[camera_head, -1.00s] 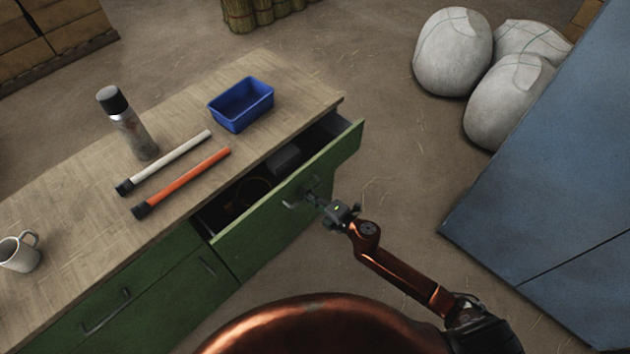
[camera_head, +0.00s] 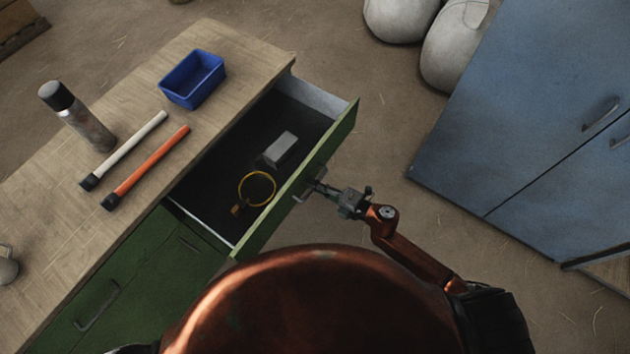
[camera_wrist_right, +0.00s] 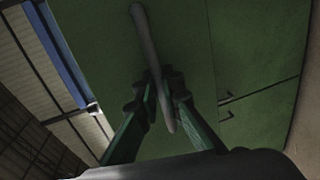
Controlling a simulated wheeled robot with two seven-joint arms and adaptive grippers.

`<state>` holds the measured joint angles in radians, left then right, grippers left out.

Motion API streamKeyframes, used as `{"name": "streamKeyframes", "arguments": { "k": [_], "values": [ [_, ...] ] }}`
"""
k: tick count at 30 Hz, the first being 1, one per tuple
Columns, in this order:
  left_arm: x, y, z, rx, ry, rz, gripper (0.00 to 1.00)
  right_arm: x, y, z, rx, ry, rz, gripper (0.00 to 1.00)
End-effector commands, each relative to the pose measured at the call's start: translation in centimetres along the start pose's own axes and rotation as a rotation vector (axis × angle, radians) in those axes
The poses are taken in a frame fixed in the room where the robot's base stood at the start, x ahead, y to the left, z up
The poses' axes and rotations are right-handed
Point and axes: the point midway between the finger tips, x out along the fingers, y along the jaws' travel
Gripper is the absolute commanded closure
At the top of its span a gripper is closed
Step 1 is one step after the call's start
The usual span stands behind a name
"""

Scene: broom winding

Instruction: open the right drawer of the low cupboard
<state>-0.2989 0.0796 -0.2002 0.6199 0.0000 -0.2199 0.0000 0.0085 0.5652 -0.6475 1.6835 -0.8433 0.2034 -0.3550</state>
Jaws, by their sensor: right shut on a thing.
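The low cupboard (camera_head: 55,238) is green with a wooden top. Its right drawer (camera_head: 304,177) is pulled well out, and its inside shows. In the drawer lie a grey block (camera_head: 281,149) and a yellow ring (camera_head: 258,188) with a small brown piece. My right gripper (camera_head: 313,187) is at the drawer's front, shut on the drawer handle (camera_head: 301,197). In the right wrist view the bar handle (camera_wrist_right: 152,65) runs between the two fingers against the green front. My left gripper is not in view.
On the top are a blue bin (camera_head: 192,80), a spray can (camera_head: 78,117), a white stick (camera_head: 125,150), an orange stick (camera_head: 146,167) and part of a mug (camera_head: 7,268). A blue cabinet (camera_head: 510,120) stands at the right, with sacks (camera_head: 447,50) behind. Open floor lies between cupboard and cabinet.

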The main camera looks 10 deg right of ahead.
Motion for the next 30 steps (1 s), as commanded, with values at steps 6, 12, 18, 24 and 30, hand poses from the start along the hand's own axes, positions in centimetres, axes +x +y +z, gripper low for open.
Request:
{"name": "streamKeyframes", "arguments": {
  "k": [6,12,18,24,30],
  "values": [
    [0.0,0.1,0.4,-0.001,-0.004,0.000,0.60,-0.1,0.0,0.1,-0.001,-0.002,0.000,1.00],
    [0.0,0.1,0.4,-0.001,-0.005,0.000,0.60,-0.1,0.0,0.1,0.000,-0.003,0.000,0.88],
    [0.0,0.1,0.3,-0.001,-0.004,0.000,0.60,-0.1,0.0,0.1,0.000,-0.002,0.000,0.75],
    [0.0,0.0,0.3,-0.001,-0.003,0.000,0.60,-0.1,0.0,0.0,0.001,-0.001,0.000,0.75],
    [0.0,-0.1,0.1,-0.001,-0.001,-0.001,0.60,-1.2,-0.2,0.1,0.002,-0.003,-0.002,0.75]
  ]
}}
